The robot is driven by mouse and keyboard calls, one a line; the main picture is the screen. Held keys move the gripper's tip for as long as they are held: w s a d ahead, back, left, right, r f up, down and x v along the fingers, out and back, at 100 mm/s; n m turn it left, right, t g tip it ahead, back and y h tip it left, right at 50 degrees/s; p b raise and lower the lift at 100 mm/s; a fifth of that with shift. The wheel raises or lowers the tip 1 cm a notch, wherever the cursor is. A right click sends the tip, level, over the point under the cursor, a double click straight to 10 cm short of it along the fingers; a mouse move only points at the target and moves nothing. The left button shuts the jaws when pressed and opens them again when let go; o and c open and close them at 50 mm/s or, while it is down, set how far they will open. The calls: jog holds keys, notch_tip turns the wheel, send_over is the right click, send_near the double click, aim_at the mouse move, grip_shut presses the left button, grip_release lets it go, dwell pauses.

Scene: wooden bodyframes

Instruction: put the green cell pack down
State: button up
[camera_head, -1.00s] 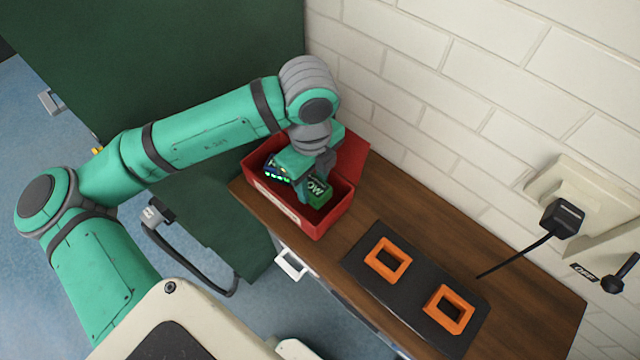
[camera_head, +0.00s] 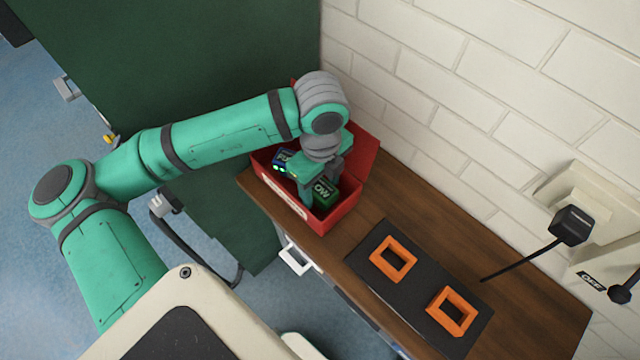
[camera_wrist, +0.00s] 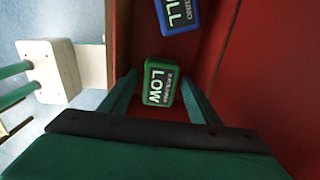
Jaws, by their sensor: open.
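The green cell pack (camera_head: 323,191), marked LOW, lies in the red box (camera_head: 343,213) on the wooden worktop. It also shows in the wrist view (camera_wrist: 159,84), resting on the box floor. My gripper (camera_head: 318,190) reaches down into the red box. In the wrist view its two fingers (camera_wrist: 158,95) stand apart on either side of the green pack, with a gap at least on the right. A blue cell pack (camera_wrist: 178,14) marked with a word ending in LL lies farther along in the same box.
A black mat (camera_head: 420,285) with two orange square frames (camera_head: 393,259) lies on the worktop right of the box. A black plug (camera_head: 569,225) with a cable is at the wall. The red box walls stand close around my fingers.

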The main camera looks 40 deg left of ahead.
aim_at(321, 186)
notch_tip(321, 186, up, 12)
jog(key=shift+w+r, duration=0.15)
jog(key=shift+r, duration=0.05)
dwell(0.4)
dwell(0.4)
